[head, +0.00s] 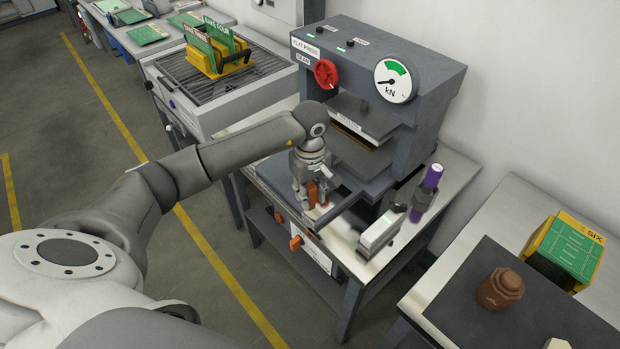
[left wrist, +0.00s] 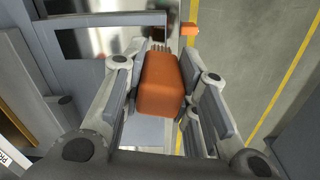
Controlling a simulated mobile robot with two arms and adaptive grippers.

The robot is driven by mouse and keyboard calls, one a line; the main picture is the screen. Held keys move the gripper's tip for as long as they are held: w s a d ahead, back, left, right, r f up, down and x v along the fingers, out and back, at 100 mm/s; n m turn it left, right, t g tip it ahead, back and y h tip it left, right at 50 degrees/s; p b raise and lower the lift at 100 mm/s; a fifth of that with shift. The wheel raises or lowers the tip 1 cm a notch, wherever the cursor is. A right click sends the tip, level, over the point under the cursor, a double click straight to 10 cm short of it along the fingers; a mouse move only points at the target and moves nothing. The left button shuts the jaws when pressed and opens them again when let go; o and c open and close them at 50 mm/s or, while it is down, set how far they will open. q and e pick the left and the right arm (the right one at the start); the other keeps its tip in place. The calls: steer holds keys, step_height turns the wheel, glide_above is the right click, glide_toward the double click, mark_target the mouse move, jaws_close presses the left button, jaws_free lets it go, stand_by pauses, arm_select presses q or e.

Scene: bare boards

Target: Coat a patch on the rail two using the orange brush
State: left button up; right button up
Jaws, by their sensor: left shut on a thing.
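Grey rails (head: 346,209) run out from the front of the press, close to the gripper. I cannot read which one is rail two. A small reddish patch (left wrist: 113,40) shows on a shiny metal surface beside the brush. Whether the bristles touch a rail, I cannot tell. My right gripper is out of view.
A grey-white block (head: 381,232) and a purple-topped tube (head: 432,178) stand right of the gripper.

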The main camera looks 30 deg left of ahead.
mark_target(310, 186)
arm_select(q)
step_height(310, 186, up, 2)
steer(key=shift+p, duration=0.4)
steer(key=shift+r+p, duration=0.6)
steer(key=shift+r, duration=0.7)
steer(key=shift+s, duration=0.1)
